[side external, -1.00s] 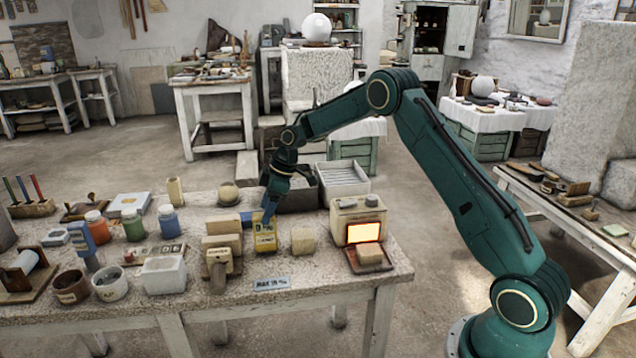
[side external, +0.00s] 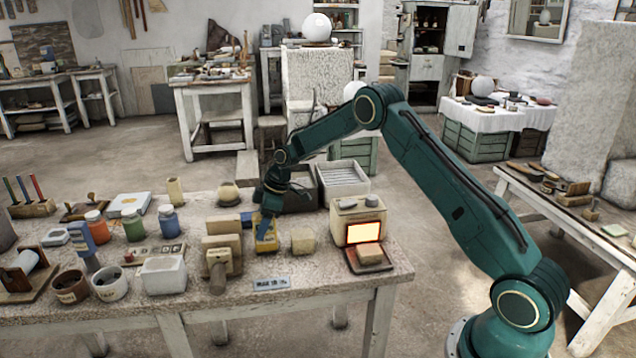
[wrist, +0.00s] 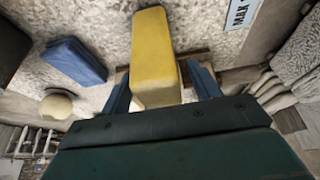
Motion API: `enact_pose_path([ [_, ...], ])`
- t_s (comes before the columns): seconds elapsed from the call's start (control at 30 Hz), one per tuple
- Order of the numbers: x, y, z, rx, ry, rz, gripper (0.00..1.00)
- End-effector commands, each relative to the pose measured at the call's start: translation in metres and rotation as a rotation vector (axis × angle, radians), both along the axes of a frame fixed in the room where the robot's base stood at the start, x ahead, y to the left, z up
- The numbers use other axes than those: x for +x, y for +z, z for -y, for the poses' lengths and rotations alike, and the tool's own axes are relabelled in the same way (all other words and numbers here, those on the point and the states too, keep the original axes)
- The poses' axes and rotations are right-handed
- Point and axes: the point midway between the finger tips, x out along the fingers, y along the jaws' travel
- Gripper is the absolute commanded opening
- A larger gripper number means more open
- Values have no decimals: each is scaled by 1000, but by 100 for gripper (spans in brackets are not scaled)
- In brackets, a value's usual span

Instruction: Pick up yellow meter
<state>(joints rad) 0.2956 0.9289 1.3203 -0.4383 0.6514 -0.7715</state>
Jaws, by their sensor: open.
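The yellow meter (side external: 266,240) stands on the stone-topped table, between tan blocks. In the wrist view the yellow meter (wrist: 154,55) shows as a long yellow block reaching down between the fingers. My gripper (side external: 266,226) is lowered over it in the side view, partly hiding its upper part. In the wrist view my gripper (wrist: 162,88) is open, with one blue finger on each side of the meter. A gap shows beside the left finger; I cannot tell whether the right finger touches the meter.
A blue block (wrist: 74,60) lies left of the meter in the wrist view. A tan block (side external: 304,241) stands close to its right in the side view, then a lit heater box (side external: 358,222). A MAX label (side external: 271,284) lies in front.

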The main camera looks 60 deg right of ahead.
Motion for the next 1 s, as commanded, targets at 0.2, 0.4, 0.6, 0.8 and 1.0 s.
enact_pose_path([
  [0.2, 0, 0, 0, 0, 0, 0, 38],
  [0.4, 0, 1, 0, 0, 1, 2, 2],
  [0.6, 0, 1, 0, 0, 1, 2, 2],
  [0.8, 1, 7, 0, 0, 0, 3, 2],
  [1.0, 1, 27, 0, -1, -1, 4, 2],
])
